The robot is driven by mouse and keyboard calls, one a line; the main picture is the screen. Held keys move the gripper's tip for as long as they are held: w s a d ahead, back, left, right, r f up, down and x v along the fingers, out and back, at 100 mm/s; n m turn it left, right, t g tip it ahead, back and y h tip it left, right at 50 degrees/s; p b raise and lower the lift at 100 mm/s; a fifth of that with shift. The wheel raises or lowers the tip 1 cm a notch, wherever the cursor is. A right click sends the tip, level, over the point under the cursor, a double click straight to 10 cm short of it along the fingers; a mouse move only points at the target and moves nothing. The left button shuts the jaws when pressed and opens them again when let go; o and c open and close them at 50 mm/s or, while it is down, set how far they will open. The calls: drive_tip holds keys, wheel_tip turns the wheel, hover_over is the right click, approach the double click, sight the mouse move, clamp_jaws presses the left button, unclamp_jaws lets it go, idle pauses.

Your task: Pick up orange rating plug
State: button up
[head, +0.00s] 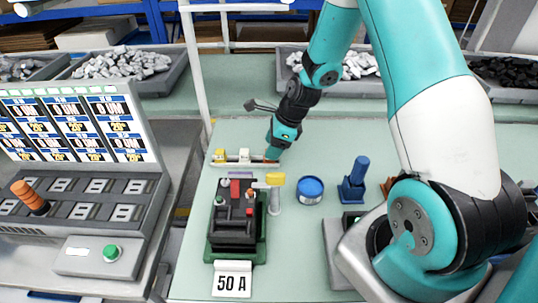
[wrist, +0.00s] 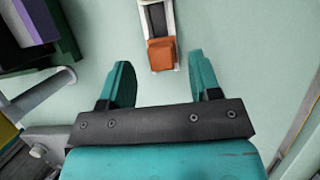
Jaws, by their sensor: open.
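The orange rating plug (wrist: 161,54) sits at the end of a narrow white rack (wrist: 144,14) in the wrist view. My gripper (wrist: 160,78) is open and empty, its two teal fingers apart. The plug shows just ahead of the gap between the fingertips, roughly centred, with none of it visibly gripped. In the head view, my gripper (head: 273,152) points down at the right end of the white rack (head: 229,163). A small orange-red part of the plug (head: 271,161) shows there, mostly hidden by the gripper.
The rack also holds a yellow plug (head: 219,156) and a white plug (head: 244,155). A dark breaker (head: 235,220) stands in front, beside a yellow-topped post (head: 276,190). A blue round container (head: 310,190) and a blue stand (head: 354,185) are to the right. Bare mat lies between.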

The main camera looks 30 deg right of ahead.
drive_tip(key=shift+x, duration=1.5)
drive_tip(key=c, duration=1)
drive_tip(key=shift+r, duration=0.1)
